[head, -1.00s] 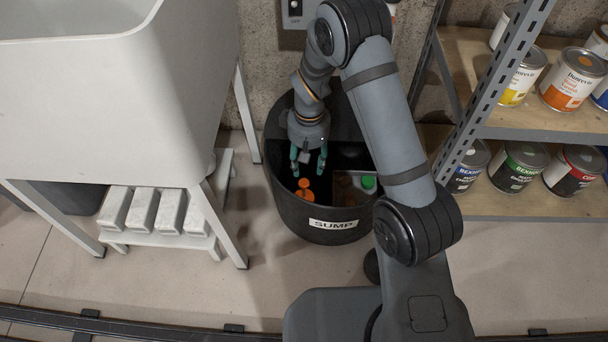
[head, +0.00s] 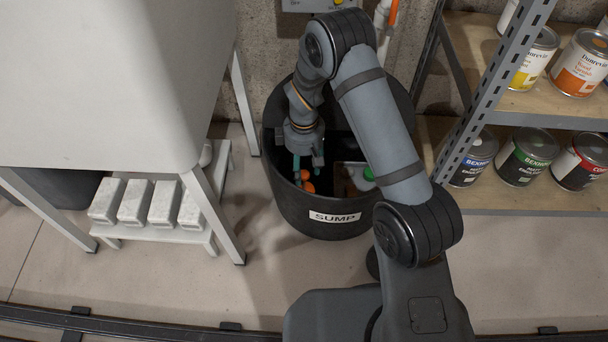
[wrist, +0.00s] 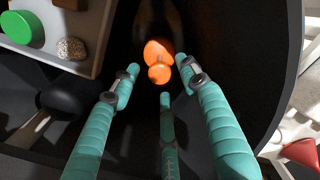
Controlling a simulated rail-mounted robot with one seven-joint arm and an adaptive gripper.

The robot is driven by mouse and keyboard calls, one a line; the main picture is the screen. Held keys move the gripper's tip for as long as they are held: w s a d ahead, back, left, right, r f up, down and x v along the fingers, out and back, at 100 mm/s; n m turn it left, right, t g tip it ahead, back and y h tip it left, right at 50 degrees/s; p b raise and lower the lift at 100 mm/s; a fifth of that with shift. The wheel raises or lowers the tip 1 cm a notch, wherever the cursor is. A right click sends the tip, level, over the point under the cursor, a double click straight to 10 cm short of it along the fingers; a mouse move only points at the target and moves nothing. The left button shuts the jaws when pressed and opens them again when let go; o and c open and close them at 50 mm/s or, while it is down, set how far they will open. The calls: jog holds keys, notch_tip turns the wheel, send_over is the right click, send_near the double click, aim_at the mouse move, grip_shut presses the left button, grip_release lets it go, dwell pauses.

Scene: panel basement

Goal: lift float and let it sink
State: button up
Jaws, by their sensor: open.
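The orange float (wrist: 158,52) lies in the dark inside of the black sump (head: 330,232), near its front left; it has a rounded knob toward my gripper. The float also shows in the head view (head: 307,186), just below my gripper. My gripper (wrist: 155,72) reaches down into the sump with its teal fingers open. In the wrist view the float's knob lies between and slightly beyond the two upper fingertips, with a third finger below it. I see no finger clearly touching the float. Whether the float rests on water cannot be told.
A tray (wrist: 88,62) in the sump holds a green round thing (wrist: 24,29) and a speckled stone (wrist: 71,49). A white tub (head: 100,80) stands left, above white blocks (head: 135,202). Shelves with paint cans (head: 527,157) stand right. The sump's rim surrounds my gripper closely.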

jog(key=shift+f, duration=0.7)
jog(key=c, duration=0.3)
jog(key=c, duration=0.8)
jog(key=shift+r, duration=0.1)
grip_shut()
